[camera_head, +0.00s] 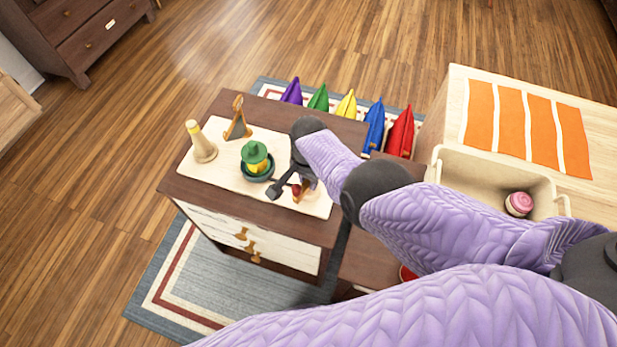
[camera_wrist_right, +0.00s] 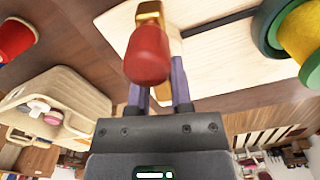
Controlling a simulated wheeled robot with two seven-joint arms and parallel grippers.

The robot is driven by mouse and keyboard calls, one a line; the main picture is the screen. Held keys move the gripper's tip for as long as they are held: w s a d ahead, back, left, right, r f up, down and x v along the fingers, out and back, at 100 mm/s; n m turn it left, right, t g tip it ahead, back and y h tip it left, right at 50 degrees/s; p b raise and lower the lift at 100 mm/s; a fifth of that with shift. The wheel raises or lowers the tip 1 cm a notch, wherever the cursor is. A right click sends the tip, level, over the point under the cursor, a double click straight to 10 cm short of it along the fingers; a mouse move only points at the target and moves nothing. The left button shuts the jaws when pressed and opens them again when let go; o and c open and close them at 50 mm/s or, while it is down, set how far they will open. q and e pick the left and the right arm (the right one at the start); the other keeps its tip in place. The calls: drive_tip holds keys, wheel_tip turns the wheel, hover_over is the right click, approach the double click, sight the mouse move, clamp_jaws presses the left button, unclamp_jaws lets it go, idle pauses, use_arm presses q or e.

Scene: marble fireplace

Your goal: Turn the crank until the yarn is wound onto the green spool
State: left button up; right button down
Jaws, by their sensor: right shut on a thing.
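The green spool (camera_head: 256,158) stands upright on the cream board (camera_head: 217,171), with yellow yarn around its middle and a dark green dish at its base. It also shows at the right edge of the wrist view (camera_wrist_right: 311,71). My right gripper (camera_head: 284,190) is just right of the spool, shut on the crank's red knob (camera_head: 296,190). In the wrist view the red knob (camera_wrist_right: 148,55) is between the fingers, with a golden-brown part beyond it. My arm hides some of the crank. A pale cone (camera_head: 201,142) stands at the board's left. My left gripper is not in view.
A wooden triangular piece (camera_head: 238,119) stands at the board's back. Several colored pointed bags (camera_head: 346,106) line up behind the dark cabinet (camera_head: 190,184). A cream bin (camera_head: 450,158) holding a pink spool (camera_head: 518,204) is at the right. Floor is open at left.

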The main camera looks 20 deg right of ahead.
drive_tip(key=c, duration=0.5)
unclamp_jaws()
wheel_tip(320, 180, up, 10)
drive_tip(key=p, duration=0.8)
drive_tip(key=shift+f, duration=0.25)
drive_tip(key=shift+r, duration=0.25)
drive_tip(key=shift+f, duration=0.1)
